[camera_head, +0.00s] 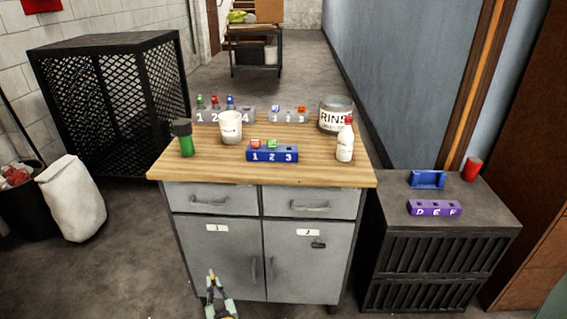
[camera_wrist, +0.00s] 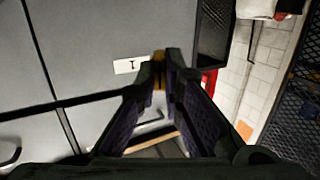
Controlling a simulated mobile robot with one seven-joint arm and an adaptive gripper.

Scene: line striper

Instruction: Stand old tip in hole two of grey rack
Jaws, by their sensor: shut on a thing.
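My gripper (camera_head: 211,279) is low in front of the grey cabinet's left door. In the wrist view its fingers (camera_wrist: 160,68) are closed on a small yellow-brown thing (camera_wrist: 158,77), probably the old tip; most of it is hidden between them. A grey rack (camera_head: 289,118) marked 1, 2, 3 stands at the back of the wooden top, with a blue-white piece at 1 and a red one at 3; hole two looks empty. A longer grey rack (camera_head: 207,117) at the back left bears red, green and blue pieces; a white cup partly hides it.
On the wooden top (camera_head: 212,168) stand a blue rack (camera_head: 272,154), white cup (camera_head: 230,126), green bottle (camera_head: 185,140), white bottle (camera_head: 345,144) and RINS jar (camera_head: 335,116). A purple rack (camera_head: 434,208) is on the dark cabinet at right. A mesh cage (camera_head: 113,105) stands left.

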